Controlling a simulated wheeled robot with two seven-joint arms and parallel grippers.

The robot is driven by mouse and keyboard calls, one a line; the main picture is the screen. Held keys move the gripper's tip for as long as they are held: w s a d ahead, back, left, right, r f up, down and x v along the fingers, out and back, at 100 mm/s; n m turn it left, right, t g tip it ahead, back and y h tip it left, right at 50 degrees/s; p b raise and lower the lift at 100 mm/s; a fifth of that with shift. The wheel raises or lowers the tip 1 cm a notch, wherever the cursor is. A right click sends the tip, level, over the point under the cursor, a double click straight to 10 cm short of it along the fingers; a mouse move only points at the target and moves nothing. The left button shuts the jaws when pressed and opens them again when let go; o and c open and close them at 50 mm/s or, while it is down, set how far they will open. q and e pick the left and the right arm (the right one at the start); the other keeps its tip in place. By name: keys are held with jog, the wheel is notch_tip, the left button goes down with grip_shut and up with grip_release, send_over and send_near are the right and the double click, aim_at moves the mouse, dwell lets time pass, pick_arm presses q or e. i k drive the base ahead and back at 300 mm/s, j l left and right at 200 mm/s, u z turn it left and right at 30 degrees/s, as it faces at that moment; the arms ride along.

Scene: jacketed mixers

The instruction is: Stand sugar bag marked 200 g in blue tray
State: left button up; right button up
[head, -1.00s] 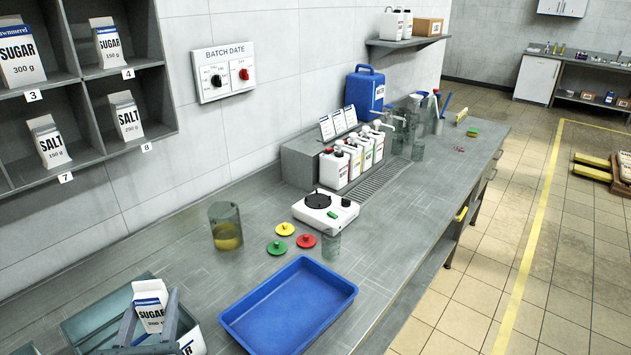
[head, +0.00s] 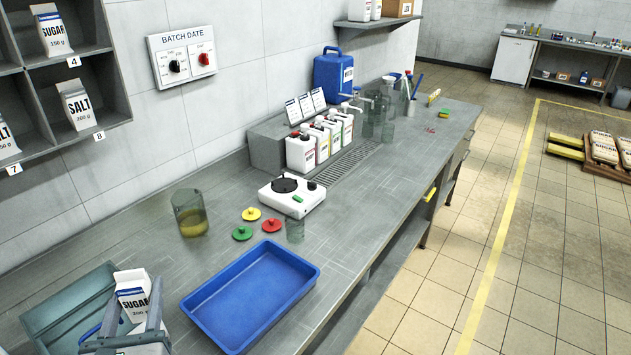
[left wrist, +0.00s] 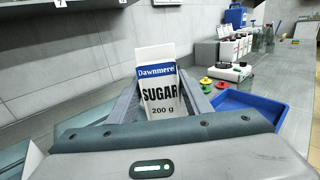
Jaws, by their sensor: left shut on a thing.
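The white sugar bag marked 200 g (head: 132,284) is upright at the lower left of the head view, between the grey fingers of my left gripper (head: 134,302). The left gripper is shut on it. The left wrist view shows the bag's label facing me (left wrist: 160,92), with a finger on each side. The blue tray (head: 250,298) lies empty on the bench, right of the bag. It also shows at the right of the left wrist view (left wrist: 262,108). My right gripper is out of view.
A beaker of yellowish liquid (head: 190,215), several coloured lids (head: 271,225), a small glass (head: 295,230) and a white hotplate (head: 292,198) stand behind the tray. A grey-green bin (head: 62,305) is at lower left. Bench right of the hotplate is clear.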

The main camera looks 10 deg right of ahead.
aim_at(220, 314)
jog(key=i+l, duration=0.1)
jog(key=l, duration=0.45)
jog(key=i+l, duration=0.1)
jog(key=l, duration=0.5)
jog(key=i+l+u, duration=0.1)
jog(key=l, duration=0.45)
jog(key=i+l, duration=0.2)
jog(key=l, duration=0.15)
jog(key=i+l, duration=0.15)
jog(key=l, duration=0.2)
jog(key=i+l, duration=0.2)
jog(key=l, duration=0.15)
jog(key=i+l, duration=0.15)
jog(key=l, duration=0.2)
jog(key=i+l+u, duration=0.1)
jog(key=i+l, duration=0.5)
